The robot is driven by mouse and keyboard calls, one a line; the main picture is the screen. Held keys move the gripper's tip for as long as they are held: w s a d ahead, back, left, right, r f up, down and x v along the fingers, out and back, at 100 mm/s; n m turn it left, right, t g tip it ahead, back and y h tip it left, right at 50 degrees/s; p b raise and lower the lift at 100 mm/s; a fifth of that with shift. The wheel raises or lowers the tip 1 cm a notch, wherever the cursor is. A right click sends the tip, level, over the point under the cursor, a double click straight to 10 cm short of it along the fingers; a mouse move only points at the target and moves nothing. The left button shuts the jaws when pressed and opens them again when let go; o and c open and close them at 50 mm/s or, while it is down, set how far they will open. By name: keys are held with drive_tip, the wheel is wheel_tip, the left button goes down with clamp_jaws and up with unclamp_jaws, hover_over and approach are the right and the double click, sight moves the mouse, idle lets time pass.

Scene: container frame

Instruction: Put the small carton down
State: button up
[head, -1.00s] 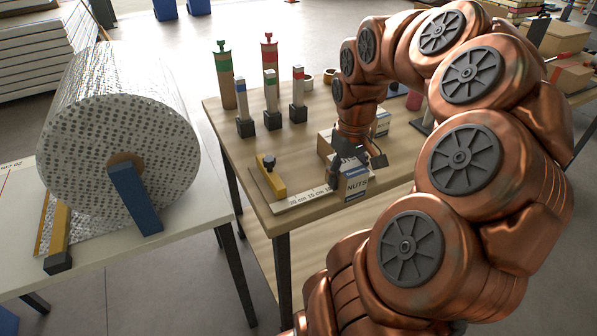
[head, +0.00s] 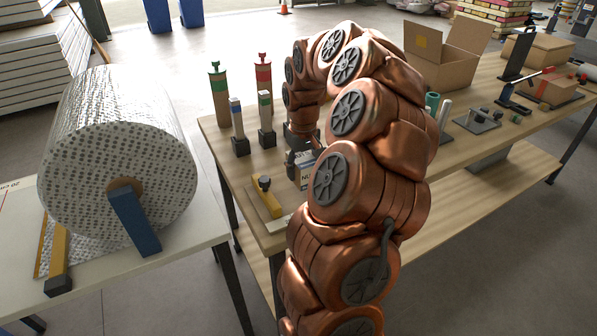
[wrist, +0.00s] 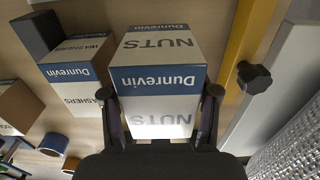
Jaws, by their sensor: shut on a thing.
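The small carton, white and blue and marked NUTS (wrist: 158,78), is between the two fingers of my gripper (wrist: 160,92) in the wrist view. The fingers are shut on its sides. In the head view the carton (head: 304,172) shows only in part, behind my arm. My gripper (head: 291,160) is above the near left part of the wooden table (head: 236,172). I cannot tell whether the carton touches the tabletop.
A WASHERS carton (wrist: 80,72) is left of the held carton in the wrist view. A yellow bar with a black knob (head: 267,196) lies close by. Several posts (head: 237,126) stand behind. An open cardboard box (head: 440,62) is farther right. The foil roll (head: 115,150) is left.

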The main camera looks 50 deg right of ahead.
drive_tip(key=shift+w+d+f, duration=0.1)
drive_tip(key=shift+w+d, duration=0.1)
drive_tip(key=shift+w, duration=0.75)
drive_tip(key=shift+f+p, duration=0.75)
drive_tip(key=shift+f, duration=0.95)
drive_tip(key=shift+f, duration=0.1)
drive_tip(key=shift+f, duration=0.15)
drive_tip(key=o, duration=1.4)
drive_tip(key=shift+o, duration=0.2)
